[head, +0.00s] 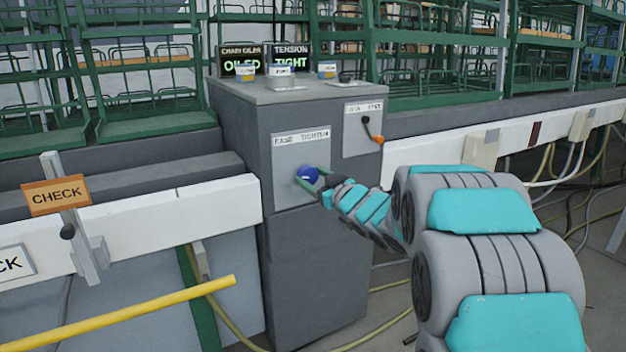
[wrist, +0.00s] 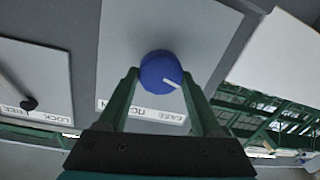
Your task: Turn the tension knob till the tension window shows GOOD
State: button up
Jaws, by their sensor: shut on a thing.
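The blue tension knob (head: 308,174) sits on a pale plate labelled EASE and TIGHTEN on the front of the grey cabinet (head: 240,130). In the wrist view the knob (wrist: 161,73) shows a white pointer line towards its lower right. My gripper (head: 312,178) is shut on the knob, with one green finger on each side; its fingers also show in the wrist view (wrist: 160,85). The tension window (head: 291,58) on top of the cabinet reads TIGHT. Part of the knob is hidden by my fingers in the head view.
A second window (head: 240,66) reads CHAIN OILER, OILED. A lever with an orange end (head: 378,139) is on a plate right of the knob. A yellow bar (head: 130,310) crosses the lower left, near an orange CHECK sign (head: 56,194). Green racks (head: 435,60) stand behind.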

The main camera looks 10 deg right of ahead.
jog(key=n+b, duration=0.2)
jog(key=n, duration=0.4)
jog(key=shift+a+n+h+b, duration=0.15)
jog(key=shift+n+h+b, duration=0.15)
jog(key=shift+b, duration=0.1)
dwell(0.4)
jog(key=o, duration=1.4)
jog(key=shift+s, duration=0.15)
jog(key=shift+v, duration=3.8)
